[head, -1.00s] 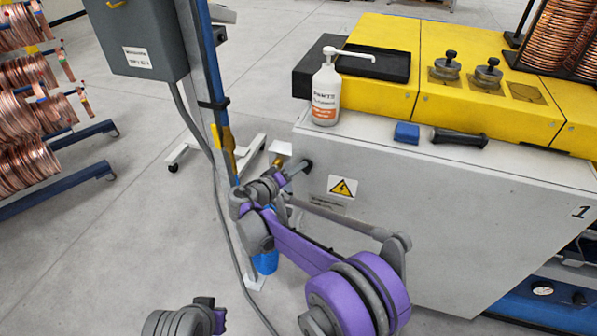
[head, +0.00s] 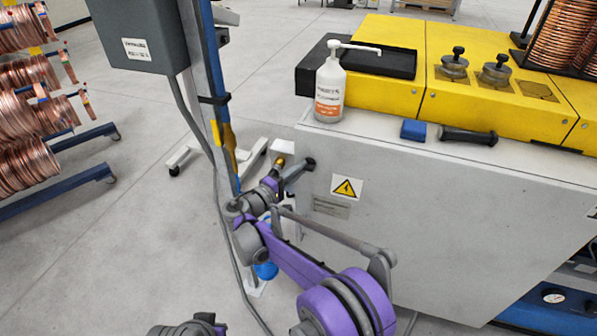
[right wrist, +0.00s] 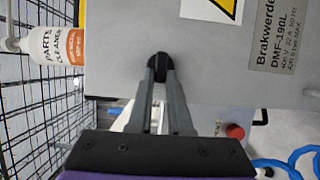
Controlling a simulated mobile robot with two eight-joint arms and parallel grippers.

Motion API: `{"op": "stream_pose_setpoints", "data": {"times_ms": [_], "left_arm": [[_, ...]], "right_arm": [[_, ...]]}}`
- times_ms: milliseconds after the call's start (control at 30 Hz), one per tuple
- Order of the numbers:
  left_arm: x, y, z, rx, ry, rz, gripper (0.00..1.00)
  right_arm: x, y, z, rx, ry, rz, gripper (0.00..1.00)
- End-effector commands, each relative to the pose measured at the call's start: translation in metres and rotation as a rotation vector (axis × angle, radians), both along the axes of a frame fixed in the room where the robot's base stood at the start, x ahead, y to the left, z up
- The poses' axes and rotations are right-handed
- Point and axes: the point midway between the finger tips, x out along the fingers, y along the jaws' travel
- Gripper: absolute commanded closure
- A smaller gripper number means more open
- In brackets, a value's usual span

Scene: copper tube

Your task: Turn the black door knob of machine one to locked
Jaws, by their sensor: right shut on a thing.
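The grey machine one (head: 410,215) has a yellow top. Its black door knob (right wrist: 160,66) sits on the grey panel, between the fingers in the right wrist view. In the head view the knob (head: 309,162) shows as a small dark end left of the warning sign. My right gripper (right wrist: 160,72) is shut on the knob, with a fingertip on each side. In the head view the right gripper (head: 298,170) is at the panel's left end. The knob's lock markings cannot be read. Only a piece of my left arm shows at the bottom edge; its gripper is out of frame.
A white cleaner bottle (head: 330,88), a blue block (head: 413,130) and a black-handled tool (head: 468,136) lie or stand on the machine's ledge. A blue post (head: 215,60) with a grey box (head: 140,35) stands left. A red button (right wrist: 235,131) is near the gripper.

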Motion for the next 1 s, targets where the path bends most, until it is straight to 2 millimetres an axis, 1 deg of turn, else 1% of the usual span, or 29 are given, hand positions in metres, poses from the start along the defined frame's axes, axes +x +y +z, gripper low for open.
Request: {"op": "stream_pose_setpoints", "data": {"times_ms": [33, 467, 500, 633, 667, 1000], "left_arm": [[-0.0001, 0.0, -0.0004, 0.0, 0.0, 0.0, 1.0], [-0.0001, 0.0, -0.0004, 0.0, 0.0, 0.0, 1.0], [-0.0001, 0.0, -0.0004, 0.0, 0.0, 0.0, 1.0], [-0.0001, 0.0, -0.0004, 0.0, 0.0, 0.0, 1.0], [0.0, 0.0, -0.0004, 0.0, 0.0, 0.0, 1.0], [-0.0001, 0.0, -0.0007, 0.0, 0.0, 0.0, 1.0]], "right_arm": [[0.0023, -0.0043, 0.0024, -0.013, -0.001, -0.005, 1.0], [0.0023, -0.0042, 0.0034, -0.02, 0.0, -0.004, 1.0], [0.0024, -0.0043, 0.0035, -0.02, 0.0, -0.004, 0.77], [0.0023, -0.0042, 0.0031, -0.019, 0.001, -0.004, 0.54], [0.0023, -0.0043, 0.0028, -0.019, 0.001, -0.004, 0.53], [0.0019, -0.0044, 0.0003, -0.013, 0.003, -0.005, 0.53]]}}
